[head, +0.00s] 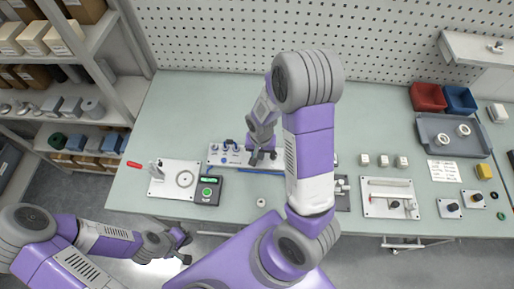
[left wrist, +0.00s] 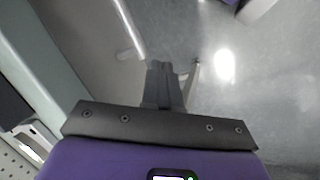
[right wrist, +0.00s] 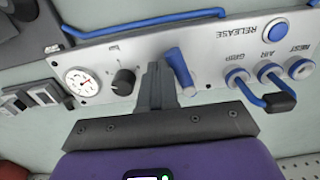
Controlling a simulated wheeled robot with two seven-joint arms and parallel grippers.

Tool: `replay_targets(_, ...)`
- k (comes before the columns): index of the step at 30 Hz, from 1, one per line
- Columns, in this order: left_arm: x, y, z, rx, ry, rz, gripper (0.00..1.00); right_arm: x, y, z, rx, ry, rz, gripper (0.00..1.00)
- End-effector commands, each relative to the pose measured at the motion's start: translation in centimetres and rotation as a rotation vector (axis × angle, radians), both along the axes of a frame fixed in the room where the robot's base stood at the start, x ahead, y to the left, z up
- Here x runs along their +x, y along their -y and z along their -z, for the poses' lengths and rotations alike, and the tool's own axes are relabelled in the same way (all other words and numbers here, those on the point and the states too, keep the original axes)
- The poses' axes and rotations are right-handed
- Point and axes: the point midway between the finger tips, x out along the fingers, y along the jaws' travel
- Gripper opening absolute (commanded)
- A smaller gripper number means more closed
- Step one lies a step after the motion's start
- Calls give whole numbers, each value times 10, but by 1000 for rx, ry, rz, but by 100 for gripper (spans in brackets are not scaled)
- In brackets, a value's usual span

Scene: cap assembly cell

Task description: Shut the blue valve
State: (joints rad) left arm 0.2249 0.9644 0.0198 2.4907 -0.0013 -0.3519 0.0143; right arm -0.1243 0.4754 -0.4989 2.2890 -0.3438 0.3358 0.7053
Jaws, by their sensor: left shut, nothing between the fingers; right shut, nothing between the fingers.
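The blue valve's lever (right wrist: 180,68) stands on a white panel (right wrist: 215,52) in the right wrist view, slanted, between a black knob and the blue tube ports. My right gripper (right wrist: 158,70) is shut and empty, its fingertips just left of the lever in that view; I cannot tell whether they touch it. In the head view my right gripper (head: 262,158) is over the panel (head: 216,160) and hides the lever. My left gripper (head: 184,244) is shut and empty, low in front of the table; its fingertips also show in the left wrist view (left wrist: 168,72) above the floor.
Near the lever are a gauge (right wrist: 82,82), the black knob (right wrist: 123,81), a RELEASE button (right wrist: 277,30) and looping blue tubes (right wrist: 250,92).

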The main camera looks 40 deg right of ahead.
Motion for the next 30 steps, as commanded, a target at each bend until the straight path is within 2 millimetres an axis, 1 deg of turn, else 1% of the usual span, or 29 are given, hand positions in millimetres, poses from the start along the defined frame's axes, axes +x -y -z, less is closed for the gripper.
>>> replay_targets(12, 0, 0, -1, 0, 0, 0, 0, 0, -10, 0, 0, 0, 0, 0)
replay_targets(20, 0, 0, -1, 0, 0, 0, 0, -1, -10, 0, 0, 0, 0, 0)
replay_targets(26, 0, 0, -2, 0, 0, 0, 0, -5, -8, -1, 0, 0, 0, 0)
replay_targets(30, 0, 0, -9, 0, 0, 0, 0, -5, -8, -8, 0, 1, 0, 0)
